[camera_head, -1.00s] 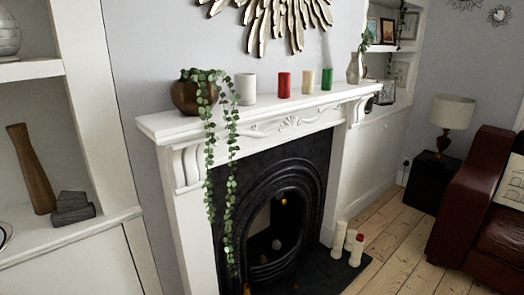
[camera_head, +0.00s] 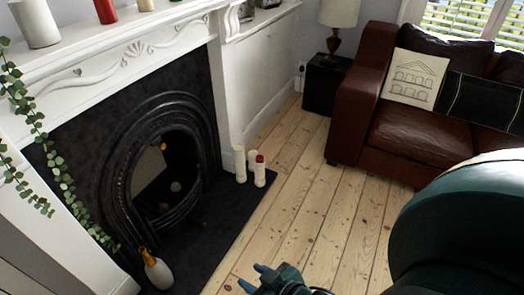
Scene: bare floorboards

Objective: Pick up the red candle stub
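A red candle (camera_head: 105,10) stands on the white mantelpiece, cut off by the top edge of the head view. On the dark hearth by the fireplace's right side stand three pale candles; the front one (camera_head: 260,175) has a small red piece (camera_head: 260,158) at its top. I cannot tell whether that piece is separate. My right gripper (camera_head: 254,277) shows at the bottom edge, its two teal fingertips apart and nothing visible between them. It is well away from both red things. My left gripper is out of view.
A brown leather sofa (camera_head: 420,140) stands right. Bare floorboards (camera_head: 305,190) lie between.

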